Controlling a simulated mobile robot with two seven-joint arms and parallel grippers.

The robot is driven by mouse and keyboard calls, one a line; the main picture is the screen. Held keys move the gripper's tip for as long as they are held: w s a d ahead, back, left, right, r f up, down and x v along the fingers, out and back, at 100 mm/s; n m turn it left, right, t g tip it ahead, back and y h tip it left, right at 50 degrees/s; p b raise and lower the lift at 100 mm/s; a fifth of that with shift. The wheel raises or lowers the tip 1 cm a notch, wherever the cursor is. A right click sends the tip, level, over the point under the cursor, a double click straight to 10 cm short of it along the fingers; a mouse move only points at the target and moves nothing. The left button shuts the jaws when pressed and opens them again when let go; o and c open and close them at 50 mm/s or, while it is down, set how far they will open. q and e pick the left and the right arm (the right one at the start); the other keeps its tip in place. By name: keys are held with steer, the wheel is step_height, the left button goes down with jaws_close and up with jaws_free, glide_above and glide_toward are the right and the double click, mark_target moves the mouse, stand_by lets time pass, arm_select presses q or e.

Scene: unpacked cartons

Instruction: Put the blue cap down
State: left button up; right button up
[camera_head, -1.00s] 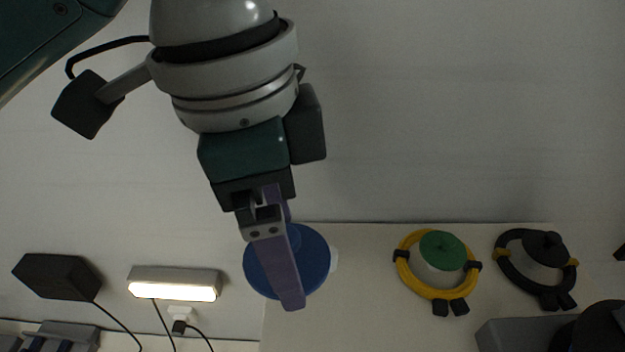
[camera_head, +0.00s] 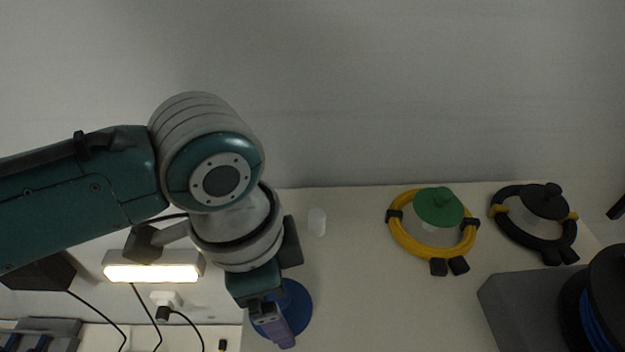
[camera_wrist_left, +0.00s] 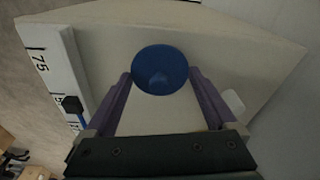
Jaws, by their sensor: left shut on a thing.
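The blue cap (camera_head: 296,304) is a round disc below my left gripper (camera_head: 277,335) in the head view. My right gripper is not in view.
A small white cylinder (camera_head: 317,222) stands near the cap. The table between is clear.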

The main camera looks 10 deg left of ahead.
arm_select(q)
steer(key=shift+f, duration=0.4)
steer(key=shift+f, duration=0.15)
steer(key=o, duration=1)
step_height(320, 180, up, 12)
steer(key=a+p, duration=0.1)
steer(key=p, duration=0.3)
steer(key=s+d+n+t+h, duration=0.2)
steer(key=s+n, duration=0.2)
steer(key=s, duration=0.1)
steer(key=s+a+n+t+y, duration=0.1)
steer(key=s+a+n+y, duration=0.2)
steer(key=s+a+n, duration=0.3)
steer(key=s+a, duration=0.1)
steer(key=a, duration=0.3)
steer(key=shift+r+n, duration=0.3)
steer(key=shift+r, duration=0.1)
steer(key=shift+a, duration=0.1)
